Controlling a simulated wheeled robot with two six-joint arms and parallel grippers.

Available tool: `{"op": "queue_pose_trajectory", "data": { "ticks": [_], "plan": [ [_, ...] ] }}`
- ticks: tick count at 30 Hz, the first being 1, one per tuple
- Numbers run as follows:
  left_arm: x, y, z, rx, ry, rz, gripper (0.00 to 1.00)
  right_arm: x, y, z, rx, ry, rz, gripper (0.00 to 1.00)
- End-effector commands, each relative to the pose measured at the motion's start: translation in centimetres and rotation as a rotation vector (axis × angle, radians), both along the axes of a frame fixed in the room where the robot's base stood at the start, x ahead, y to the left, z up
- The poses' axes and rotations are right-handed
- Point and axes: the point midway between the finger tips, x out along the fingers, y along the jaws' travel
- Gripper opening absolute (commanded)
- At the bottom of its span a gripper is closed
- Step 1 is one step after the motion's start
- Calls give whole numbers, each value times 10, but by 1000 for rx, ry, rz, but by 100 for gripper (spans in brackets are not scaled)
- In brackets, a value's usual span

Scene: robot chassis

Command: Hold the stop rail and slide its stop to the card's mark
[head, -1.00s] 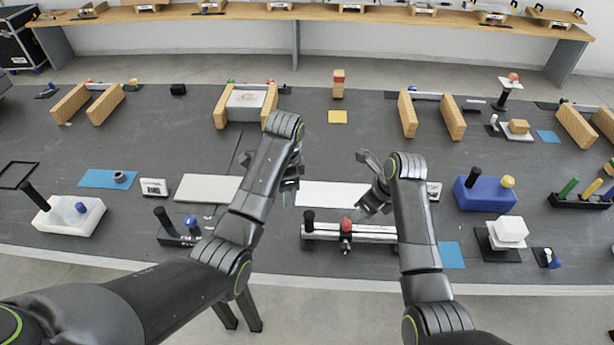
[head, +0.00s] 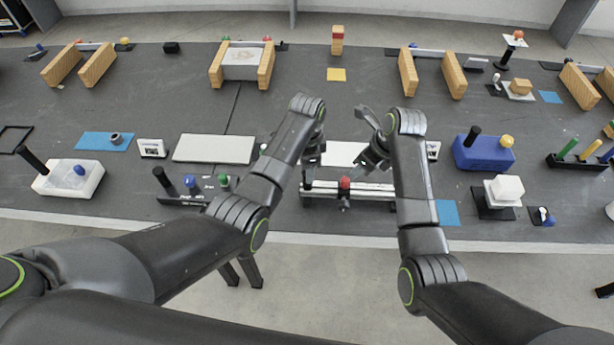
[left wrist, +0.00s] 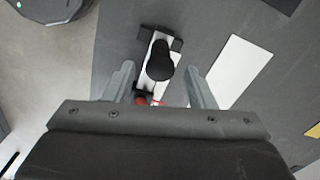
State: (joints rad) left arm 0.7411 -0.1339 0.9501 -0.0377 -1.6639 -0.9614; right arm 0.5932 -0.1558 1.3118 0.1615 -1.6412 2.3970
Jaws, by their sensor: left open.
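The stop rail (head: 372,189) is a pale bar on dark feet near the table's front edge. Its red-topped stop (head: 345,184) sits between my two arms. The rail's black upright handle (left wrist: 160,60) shows in the left wrist view, between and beyond my open left fingers (left wrist: 160,85); the red of the stop (left wrist: 145,99) shows below it, partly hidden. In the head view my left gripper (head: 312,158) is over the rail's left end. My right gripper (head: 364,136) is open and empty, behind the rail. A small card (head: 433,149) is partly hidden beside my right arm.
White boards (head: 214,149) lie behind the rail. A black stand with coloured pegs (head: 190,187) is left of it. A blue mat (head: 447,213) and a blue block (head: 484,153) are to the right. Another card (head: 152,148) stands farther left.

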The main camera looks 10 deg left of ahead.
Motion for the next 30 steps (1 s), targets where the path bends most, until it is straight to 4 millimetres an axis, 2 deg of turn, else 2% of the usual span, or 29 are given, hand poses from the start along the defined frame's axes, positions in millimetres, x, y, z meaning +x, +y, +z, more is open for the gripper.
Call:
{"op": "queue_pose_trajectory", "data": {
  "ticks": [3, 9, 15, 25, 30],
  "plan": [
    [0, 1, -21, 3, 4, 0, 50, 0, 0, 0, 0, 0, 0, 36],
    [0, 1, -44, 2, 2, 0, 50, 0, 0, 0, 0, 0, 0, 36],
    [1, 1, -54, 1, -1, 0, 50, 0, 0, 0, 0, 0, 0, 36],
    [0, 1, -56, 0, -1, 1, 50, 0, 0, 0, 0, 0, 0, 36],
    [0, 1, -56, 0, -1, 1, 28, 0, 0, 0, 0, 0, 0, 36]
  ]
}}
